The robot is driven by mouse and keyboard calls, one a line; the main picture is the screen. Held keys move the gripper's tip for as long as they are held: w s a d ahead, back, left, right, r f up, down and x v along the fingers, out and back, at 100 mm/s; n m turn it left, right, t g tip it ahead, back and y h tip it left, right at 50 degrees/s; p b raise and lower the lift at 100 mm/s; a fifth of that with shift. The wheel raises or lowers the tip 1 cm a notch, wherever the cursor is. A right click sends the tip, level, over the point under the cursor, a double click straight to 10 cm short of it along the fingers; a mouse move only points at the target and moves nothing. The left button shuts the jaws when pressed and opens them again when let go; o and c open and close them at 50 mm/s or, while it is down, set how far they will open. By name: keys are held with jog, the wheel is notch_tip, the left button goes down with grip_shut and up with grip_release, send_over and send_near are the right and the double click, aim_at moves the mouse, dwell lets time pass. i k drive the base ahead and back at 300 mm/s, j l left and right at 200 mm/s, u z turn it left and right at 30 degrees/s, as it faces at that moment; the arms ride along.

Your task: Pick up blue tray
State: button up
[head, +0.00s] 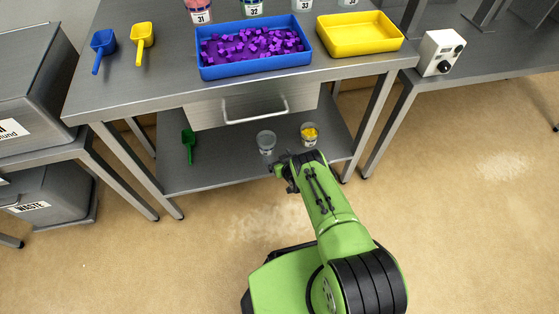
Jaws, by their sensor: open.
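The blue tray (254,71) sits on the steel table top, near its front edge. It is rectangular and holds many small purple cubes. My gripper (283,170) is in front of the table, low and well below the tray in the picture, apart from it. The gripper is small and dark here, and its fingers are hard to make out. I see nothing held in it.
A yellow tray (359,47) stands right of the blue one. Blue (102,46) and yellow (142,37) scoops lie left. A drawer (245,106) hangs under the steel table (150,90). The lower shelf (215,176) holds a green scoop (189,143) and two cups. A white control box (440,51) stands right.

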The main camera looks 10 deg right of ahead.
aim_at(238, 48)
jog(key=k+l, duration=0.15)
jog(key=k, duration=0.35)
jog(key=k+l, duration=0.15)
jog(key=k, duration=0.35)
